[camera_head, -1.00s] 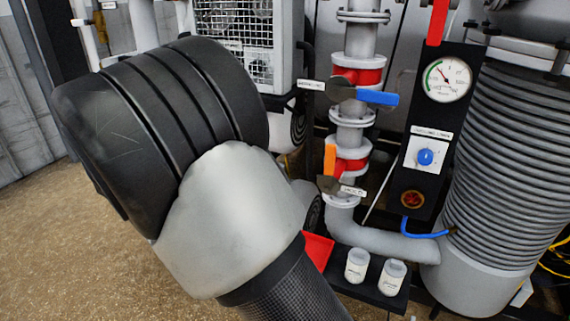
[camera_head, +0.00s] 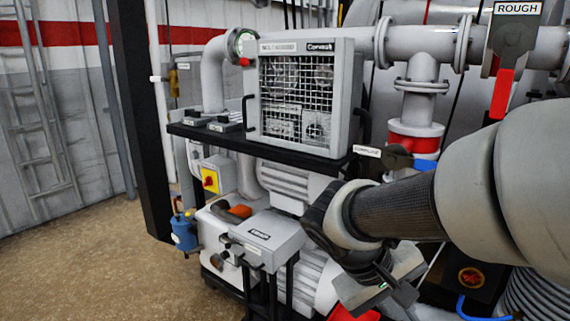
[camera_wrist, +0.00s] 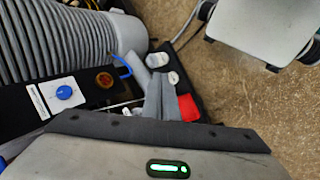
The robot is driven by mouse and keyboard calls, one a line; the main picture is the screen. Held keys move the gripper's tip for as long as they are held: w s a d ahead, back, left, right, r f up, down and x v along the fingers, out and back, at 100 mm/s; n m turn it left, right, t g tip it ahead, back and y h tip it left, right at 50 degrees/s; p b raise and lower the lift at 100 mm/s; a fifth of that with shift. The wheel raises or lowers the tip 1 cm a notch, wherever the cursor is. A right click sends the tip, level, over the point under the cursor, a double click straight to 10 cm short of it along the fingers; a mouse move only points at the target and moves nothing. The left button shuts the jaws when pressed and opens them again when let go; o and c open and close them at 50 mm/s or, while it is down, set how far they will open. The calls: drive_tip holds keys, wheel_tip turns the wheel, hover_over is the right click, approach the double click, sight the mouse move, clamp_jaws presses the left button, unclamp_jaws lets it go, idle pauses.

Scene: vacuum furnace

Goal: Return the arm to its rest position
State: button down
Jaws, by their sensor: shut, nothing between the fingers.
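My arm (camera_head: 400,212) comes in from the right edge of the head view and reaches left across the pump stand. My gripper (camera_head: 392,303) hangs at the arm's end, low and right of centre, partly cut off by the bottom edge. In the wrist view my gripper (camera_wrist: 160,112) shows as grey fingers close together, shut and empty. The fingers appear in front of a black tray with a red piece (camera_wrist: 188,108) and white cups (camera_wrist: 159,59). I cannot tell the distance to them.
A caged unit (camera_head: 300,95) stands on a black shelf left of my arm, above a pump with a grey box (camera_head: 262,240). Pipes and a red-handled ROUGH valve (camera_head: 506,85) are behind. The wrist view shows a ribbed cylinder (camera_wrist: 70,40). Open floor (camera_head: 90,260) lies left.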

drive_tip(key=s+a+r+m+t+y+p, duration=0.1)
drive_tip(key=s+a+r+m+t+y, duration=0.1)
drive_tip(key=s+a+r+t+y, duration=0.35)
wheel_tip(320, 180, up, 23)
drive_tip(key=a+g+y+p, duration=0.1)
drive_tip(key=p, duration=2.1)
drive_tip(key=shift+s, duration=0.1)
